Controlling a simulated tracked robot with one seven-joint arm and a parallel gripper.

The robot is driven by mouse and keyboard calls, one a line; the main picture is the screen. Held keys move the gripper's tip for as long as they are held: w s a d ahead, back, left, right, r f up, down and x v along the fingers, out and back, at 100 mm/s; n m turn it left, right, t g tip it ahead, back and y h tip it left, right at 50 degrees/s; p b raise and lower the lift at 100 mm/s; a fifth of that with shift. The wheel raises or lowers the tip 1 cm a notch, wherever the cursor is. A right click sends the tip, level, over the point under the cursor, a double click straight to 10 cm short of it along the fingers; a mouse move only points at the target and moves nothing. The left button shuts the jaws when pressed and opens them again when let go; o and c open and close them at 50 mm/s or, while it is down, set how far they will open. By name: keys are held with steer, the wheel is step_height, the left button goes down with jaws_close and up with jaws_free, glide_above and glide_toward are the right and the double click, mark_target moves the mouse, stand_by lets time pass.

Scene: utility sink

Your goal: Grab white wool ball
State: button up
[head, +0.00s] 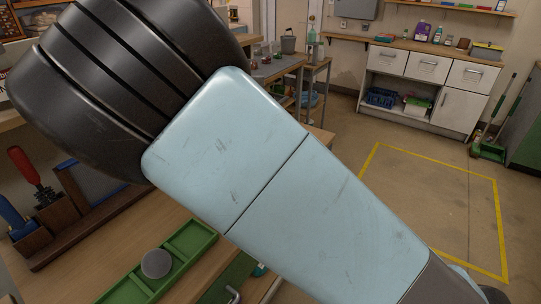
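I cannot make out a white wool ball in the head view. My own pale blue and black arm crosses the middle and upper left of the picture and hides much of the scene behind it. My gripper is not in the picture, so I cannot see where it is or what it holds. A round grey object (157,263) rests on a green tray (196,238) on the wooden bench at the lower left; I cannot tell what it is.
A wooden rack (58,220) with red- and blue-handled tools stands on the bench (62,275). A white cabinet (424,78) with bottles on top is at the back right. Open floor inside a yellow outline (440,190) lies at right.

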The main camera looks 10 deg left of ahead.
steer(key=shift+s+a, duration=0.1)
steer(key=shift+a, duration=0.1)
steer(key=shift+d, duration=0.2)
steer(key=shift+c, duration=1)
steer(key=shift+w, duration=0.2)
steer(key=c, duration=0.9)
